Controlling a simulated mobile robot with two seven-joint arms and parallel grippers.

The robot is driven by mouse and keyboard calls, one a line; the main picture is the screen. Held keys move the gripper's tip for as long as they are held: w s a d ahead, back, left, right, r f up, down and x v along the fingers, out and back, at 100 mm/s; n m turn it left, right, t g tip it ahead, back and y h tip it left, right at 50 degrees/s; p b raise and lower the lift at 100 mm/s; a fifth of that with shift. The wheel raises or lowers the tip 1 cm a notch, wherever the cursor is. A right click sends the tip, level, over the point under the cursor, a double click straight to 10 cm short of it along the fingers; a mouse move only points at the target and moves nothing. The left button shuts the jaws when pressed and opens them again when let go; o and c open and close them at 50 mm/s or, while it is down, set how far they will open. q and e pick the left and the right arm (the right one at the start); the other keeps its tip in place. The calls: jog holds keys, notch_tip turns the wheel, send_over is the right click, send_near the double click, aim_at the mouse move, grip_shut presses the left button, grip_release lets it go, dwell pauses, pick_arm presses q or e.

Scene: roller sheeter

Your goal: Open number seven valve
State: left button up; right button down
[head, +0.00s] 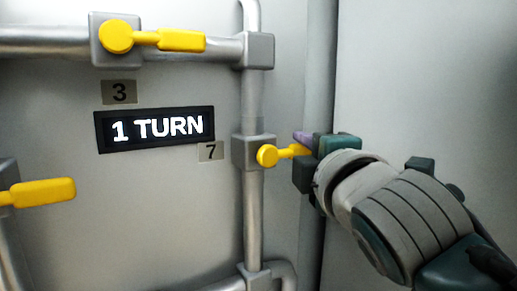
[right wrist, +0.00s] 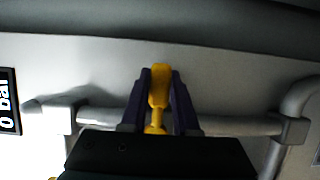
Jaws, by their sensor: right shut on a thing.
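The number seven valve has a yellow handle (head: 267,155) on a grey block (head: 246,151) of the vertical pipe, beside a small "7" label (head: 211,151). Its handle points right, roughly level. My right gripper (head: 305,145) reaches in from the right and is shut on the handle's outer end, which its fingers partly hide in the head view. In the right wrist view the yellow handle (right wrist: 159,88) stands between the two purple fingers of the right gripper (right wrist: 160,85). My left gripper is not in view.
A yellow valve handle (head: 180,40) sits on the upper pipe above a "3" label (head: 120,92). A display (head: 155,129) reads "1 TURN". Another yellow handle (head: 42,192) is at the left edge. The wall (head: 430,70) on the right is bare.

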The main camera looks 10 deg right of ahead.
jog(key=shift+f+m+g+p, duration=0.4)
jog(key=shift+m+p, duration=0.5)
jog(key=shift+p, duration=0.25)
jog(key=s+a+f+m+g+y+p, duration=0.2)
jog(key=a+f+m+g+y+p, duration=0.2)
jog(key=m+p, duration=0.6)
jog(key=shift+a+f+m+g+y, duration=0.3)
jog(key=shift+a+f+m+y, duration=0.35)
jog(key=shift+a+m, duration=0.2)
jog(key=shift+s, duration=0.1)
jog(key=c, duration=0.7)
grip_release()
jog(key=shift+o, duration=0.2)
